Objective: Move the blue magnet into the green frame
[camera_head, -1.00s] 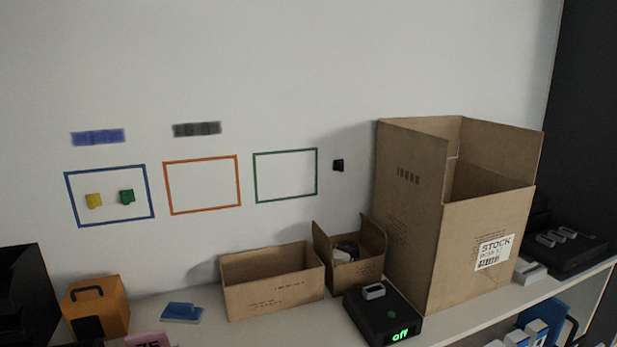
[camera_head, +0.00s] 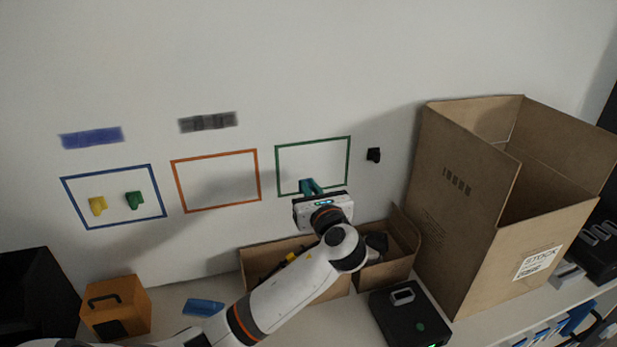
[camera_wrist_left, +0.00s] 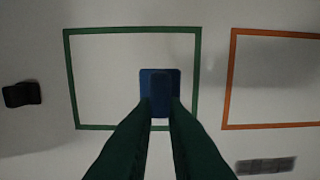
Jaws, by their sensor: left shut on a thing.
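The blue magnet (camera_wrist_left: 160,80) is between the fingertips of my left gripper (camera_wrist_left: 160,104) in the left wrist view. My left gripper is shut on it. The magnet shows against the area inside the green frame (camera_wrist_left: 132,30), close to one side edge; I cannot tell whether it touches the wall. In the head view my left gripper (camera_head: 311,186) is at the lower edge of the green frame (camera_head: 313,141), and the magnet is hidden there. My right gripper is not in view.
The blue frame (camera_head: 113,172) holds a yellow magnet (camera_head: 97,206) and a green magnet (camera_head: 135,200). The orange frame (camera_head: 215,155) is empty. A black magnet (camera_head: 374,155) is right of the green frame. Open cartons, including a tall one (camera_head: 463,215), stand on the shelf below.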

